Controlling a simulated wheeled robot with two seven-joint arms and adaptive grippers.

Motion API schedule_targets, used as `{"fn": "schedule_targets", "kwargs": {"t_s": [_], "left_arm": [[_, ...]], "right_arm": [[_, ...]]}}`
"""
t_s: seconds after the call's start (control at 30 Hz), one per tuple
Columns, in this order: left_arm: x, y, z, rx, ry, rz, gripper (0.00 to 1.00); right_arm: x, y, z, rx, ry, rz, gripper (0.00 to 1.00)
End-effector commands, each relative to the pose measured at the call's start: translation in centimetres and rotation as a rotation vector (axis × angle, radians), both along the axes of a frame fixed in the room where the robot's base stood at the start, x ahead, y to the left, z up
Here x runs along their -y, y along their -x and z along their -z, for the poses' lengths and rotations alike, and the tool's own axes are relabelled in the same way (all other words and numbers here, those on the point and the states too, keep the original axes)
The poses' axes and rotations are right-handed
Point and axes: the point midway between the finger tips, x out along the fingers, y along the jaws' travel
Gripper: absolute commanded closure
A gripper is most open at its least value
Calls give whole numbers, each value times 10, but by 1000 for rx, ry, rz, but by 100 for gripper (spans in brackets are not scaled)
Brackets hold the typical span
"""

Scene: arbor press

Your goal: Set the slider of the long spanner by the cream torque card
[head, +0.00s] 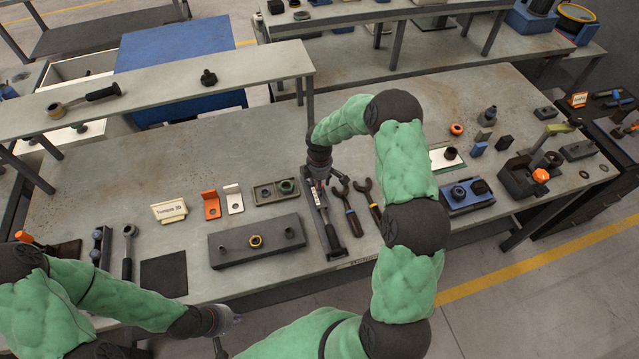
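The cream torque card (169,211) stands on the bench left of centre; its print looks like "Torque 20", but is small. A long dark-handled spanner (328,229) lies in a narrow dark tray right of centre. Its slider is too small or hidden to make out. My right gripper (319,181) points down at the far end of this spanner; its fingers are too small to tell whether they touch or grip it. My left gripper (229,334) is low in front of the bench edge, fingers apart and apparently empty.
Two open-ended spanners (357,207) lie just right of the tray. A dark plate with a brass nut (256,241) is to its left. Orange (211,205) and white (234,199) brackets stand behind that plate. A blue fixture (466,196) is farther right. A raised shelf (160,88) runs behind.

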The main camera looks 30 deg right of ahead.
Motion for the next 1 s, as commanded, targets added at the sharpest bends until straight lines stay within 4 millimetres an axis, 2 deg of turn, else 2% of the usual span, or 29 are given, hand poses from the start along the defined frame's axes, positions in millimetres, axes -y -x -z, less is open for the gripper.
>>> {"fn": "schedule_targets", "kwargs": {"t_s": [0.07,0.2,0.23,0.47,0.73,0.97,1.0], "left_arm": [[0,0,0,0,0,0,100],[0,0,0,0,0,0,100],[0,0,0,0,0,0,100],[0,0,1,0,0,0,100],[0,0,5,0,0,0,100],[0,0,4,0,0,0,100],[0,0,4,0,0,0,100]], "right_arm": [[0,0,0,0,0,0,53],[0,0,0,0,0,0,93],[0,0,0,0,0,0,100],[0,1,0,0,0,0,100],[-4,16,0,0,0,0,100],[-4,16,-1,0,0,0,100],[-4,16,-1,0,0,0,69]]}}
